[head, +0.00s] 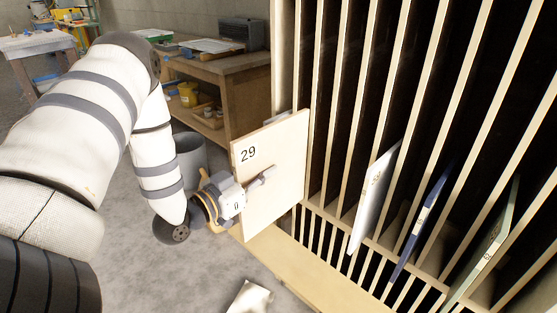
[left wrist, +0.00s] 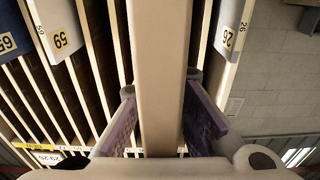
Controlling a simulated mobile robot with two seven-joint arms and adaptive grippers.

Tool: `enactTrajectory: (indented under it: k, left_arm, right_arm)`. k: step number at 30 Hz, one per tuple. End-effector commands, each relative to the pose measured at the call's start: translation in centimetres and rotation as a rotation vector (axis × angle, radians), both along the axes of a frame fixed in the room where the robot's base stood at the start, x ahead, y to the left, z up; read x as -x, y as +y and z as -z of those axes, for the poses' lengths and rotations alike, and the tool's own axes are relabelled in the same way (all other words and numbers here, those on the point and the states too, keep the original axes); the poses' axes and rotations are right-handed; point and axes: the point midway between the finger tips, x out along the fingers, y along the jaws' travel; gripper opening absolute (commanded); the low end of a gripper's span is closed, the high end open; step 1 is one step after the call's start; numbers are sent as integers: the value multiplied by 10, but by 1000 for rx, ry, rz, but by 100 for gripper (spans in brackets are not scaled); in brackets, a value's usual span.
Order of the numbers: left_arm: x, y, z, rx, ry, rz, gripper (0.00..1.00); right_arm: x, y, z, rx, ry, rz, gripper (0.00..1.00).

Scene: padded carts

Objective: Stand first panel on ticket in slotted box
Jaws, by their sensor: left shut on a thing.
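A pale wooden panel marked 29 (head: 288,165) stands roughly upright at the left front of the slotted box (head: 318,130). My left gripper (head: 262,178) is shut on the panel from its left face. In the left wrist view the panel (left wrist: 160,50) is seen edge-on between the fingers of my left gripper (left wrist: 160,115). Whether the panel touches the box or its ledge cannot be told. A small white label (left wrist: 48,158), apparently with numbers, shows at the lower left of the wrist view; it may be the ticket. My right gripper is out of view.
A white panel (head: 372,195), a blue panel (head: 420,225) and a green panel (head: 490,245) stand in slots farther right. Several left slots look empty. A pale ledge (head: 300,270) runs below. A grey bin (head: 190,155) and wooden bench (head: 225,80) stand behind.

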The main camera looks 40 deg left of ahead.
Motion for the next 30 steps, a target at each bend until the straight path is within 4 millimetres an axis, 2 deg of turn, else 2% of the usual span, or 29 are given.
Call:
enactTrajectory:
  k: [5,30]
  left_arm:
    - [20,2,-1,-1,0,-1,0]
    - [149,13,-11,2,0,-3,0]
  right_arm:
    - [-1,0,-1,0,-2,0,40]
    - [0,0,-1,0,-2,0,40]
